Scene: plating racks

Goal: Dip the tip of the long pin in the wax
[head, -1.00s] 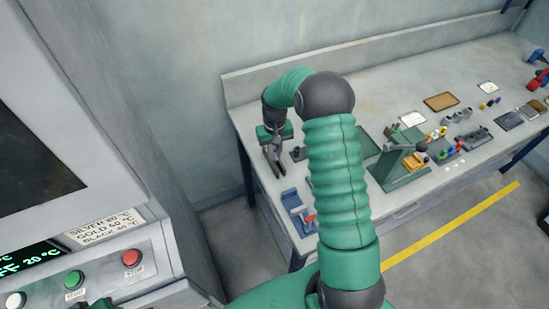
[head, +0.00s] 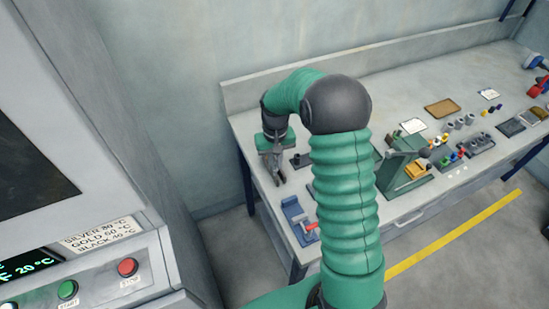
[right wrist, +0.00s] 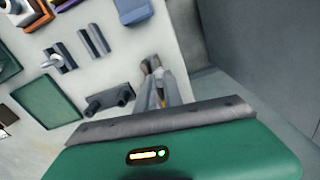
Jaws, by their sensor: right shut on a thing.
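My right gripper (head: 279,180) points down over the left end of the workbench, beside a small dark block (head: 301,160). In the right wrist view its jaws (right wrist: 152,68) are close together, low over or near the bare bench top. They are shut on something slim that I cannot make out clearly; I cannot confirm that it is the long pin. The dark block, with two round raised parts, also shows in the right wrist view (right wrist: 109,101), apart from the jaws. I cannot identify the wax for sure. My left gripper is not in view.
A blue fixture with a red part (head: 298,217) sits at the bench's front left. A green press (head: 401,168), a brown tray (head: 442,108) and several small coloured parts stand farther right. A grey machine with buttons (head: 128,267) fills the left. The bench's back edge is clear.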

